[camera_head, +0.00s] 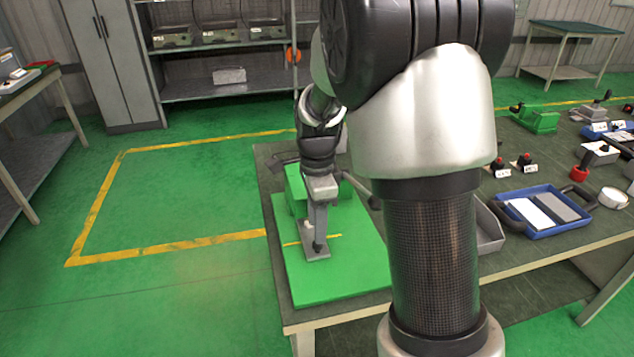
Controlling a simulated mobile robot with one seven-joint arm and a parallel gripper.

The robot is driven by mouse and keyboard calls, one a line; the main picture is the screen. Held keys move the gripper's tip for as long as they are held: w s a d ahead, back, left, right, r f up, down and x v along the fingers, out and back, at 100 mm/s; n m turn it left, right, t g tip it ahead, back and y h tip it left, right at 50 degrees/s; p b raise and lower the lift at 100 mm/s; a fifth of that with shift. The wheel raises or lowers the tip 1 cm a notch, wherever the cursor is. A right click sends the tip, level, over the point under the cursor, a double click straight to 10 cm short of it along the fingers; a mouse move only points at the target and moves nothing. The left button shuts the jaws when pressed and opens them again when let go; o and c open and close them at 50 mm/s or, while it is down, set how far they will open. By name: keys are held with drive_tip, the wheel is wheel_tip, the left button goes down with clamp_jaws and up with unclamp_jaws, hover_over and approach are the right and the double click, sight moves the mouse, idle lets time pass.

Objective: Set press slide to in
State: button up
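A green press (296,187) stands on a green base plate (347,270) at the left end of the workbench. A grey upright metal part (315,219) with a dark knob-like piece low on its front is at the press's front; I cannot tell whether it is the slide. Dark bars show on both sides of the press head. My gripper (320,170) is over the press head, close to the grey part. Its fingertips are not clear, so I cannot tell whether it touches or holds anything.
The workbench (520,245) continues right with a blue tray (545,212), a grey bin (489,230), a black-and-red tool (581,170) and a green device (535,120). A shelf unit (225,88) stands behind. The yellow-marked floor (190,190) at left is clear.

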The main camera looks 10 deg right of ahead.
wheel_tip(320, 180, up, 13)
drive_tip(key=p, duration=0.1)
drive_tip(key=shift+p, duration=0.35)
drive_tip(key=s+r+n+t+p, duration=0.2)
drive_tip(key=s+r+n+p, duration=0.3)
drive_tip(key=s+r+n, duration=0.2)
drive_tip(key=s+r+n+t+p, duration=0.3)
drive_tip(key=s+r+n+p, duration=0.2)
drive_tip(key=s+r+n, duration=0.3)
drive_tip(key=s+n, duration=0.3)
drive_tip(key=s, duration=0.2)
drive_tip(key=shift+s+r+t, duration=0.25)
drive_tip(key=shift+s+t, duration=0.05)
drive_tip(key=shift+d, duration=0.1)
